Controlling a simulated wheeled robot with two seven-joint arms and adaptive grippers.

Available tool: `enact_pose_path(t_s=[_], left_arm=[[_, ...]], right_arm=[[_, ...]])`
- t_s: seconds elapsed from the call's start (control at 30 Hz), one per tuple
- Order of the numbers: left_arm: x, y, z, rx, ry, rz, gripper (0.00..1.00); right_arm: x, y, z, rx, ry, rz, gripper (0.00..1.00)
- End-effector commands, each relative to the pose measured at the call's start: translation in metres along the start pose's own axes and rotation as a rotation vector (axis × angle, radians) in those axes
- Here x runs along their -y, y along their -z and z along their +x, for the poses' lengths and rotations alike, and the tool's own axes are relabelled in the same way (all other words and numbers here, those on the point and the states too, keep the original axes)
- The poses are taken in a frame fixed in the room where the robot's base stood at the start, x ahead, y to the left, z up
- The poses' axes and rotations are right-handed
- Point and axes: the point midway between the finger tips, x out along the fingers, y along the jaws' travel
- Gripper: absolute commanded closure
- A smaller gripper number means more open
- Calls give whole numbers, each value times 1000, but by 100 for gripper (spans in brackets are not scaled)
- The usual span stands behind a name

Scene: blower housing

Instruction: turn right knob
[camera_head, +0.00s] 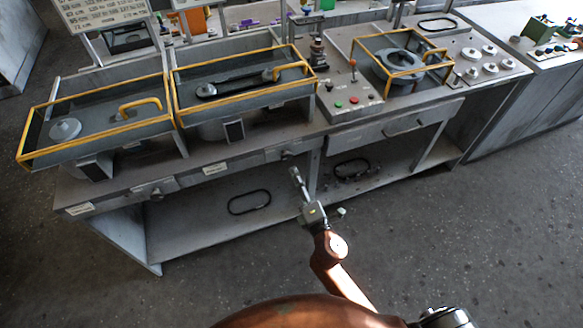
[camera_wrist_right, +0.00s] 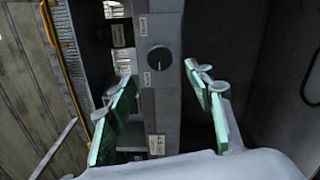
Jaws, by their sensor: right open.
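The right knob is a round dark knob (camera_wrist_right: 160,59) with a light pointer mark, on the grey front rail of the workbench. In the right wrist view it lies between and beyond my fingertips. In the head view, a small dark shape on the rail (camera_head: 286,155) seems to be this knob. My right gripper (camera_head: 296,174) is just in front of the rail and below it in the picture. Its green-padded fingers in the wrist view (camera_wrist_right: 160,84) are spread apart, with nothing between the pads. Any contact with the knob is not visible. My left gripper is not in view.
The workbench carries yellow-railed trays (camera_head: 95,120), a panel with buttons (camera_head: 353,100) and a caged round unit (camera_head: 398,66). Another knob (camera_head: 150,190) is farther left on the rail. A lower shelf (camera_head: 205,220) lies below. The floor in front is clear.

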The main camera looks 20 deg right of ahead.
Motion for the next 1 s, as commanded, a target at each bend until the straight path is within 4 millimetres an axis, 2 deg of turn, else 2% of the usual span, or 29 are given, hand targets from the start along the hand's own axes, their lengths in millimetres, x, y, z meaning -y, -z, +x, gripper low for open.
enact_pose_path(t_s=[0.1,0.3,0.87,0.97,1.0], left_arm=[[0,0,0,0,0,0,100],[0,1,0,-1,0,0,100],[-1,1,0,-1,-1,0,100],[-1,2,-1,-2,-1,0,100],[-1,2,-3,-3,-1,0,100]], right_arm=[[1,0,-18,0,2,3,52],[0,0,-32,0,1,2,52],[1,0,-33,0,1,2,52],[13,1,-32,-5,26,21,52],[26,2,-31,-9,50,39,52]])
